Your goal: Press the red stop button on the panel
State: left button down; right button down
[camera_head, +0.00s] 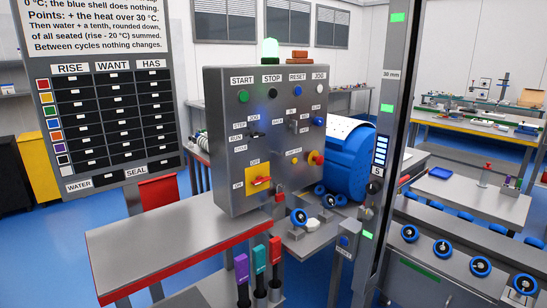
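The grey control panel (225,140) stands upright at the centre of the head view. Its top row has a green button (243,96) under START, a dark button (272,93) under STOP, a blue one (297,91) under RESET and a white one (319,88) under JOG. Lower right on the panel, a red mushroom-shaped button (317,158) sticks out with yellow behind it. Lower left, a red rotary switch (261,181) sits on a yellow plate. Nothing covers these buttons. Neither of my grippers is in view.
A grey table with a red edge (165,238) stands in front left of the panel. Purple, teal and red handles (259,254) stand upright before it. A tall post (391,130) and a blue drum (350,160) are to the right. A scoreboard (105,110) hangs left.

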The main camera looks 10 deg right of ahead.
aim_at(319, 160)
jog(key=u, duration=0.3)
jog(key=i, duration=1.05)
jog(key=z, duration=0.25)
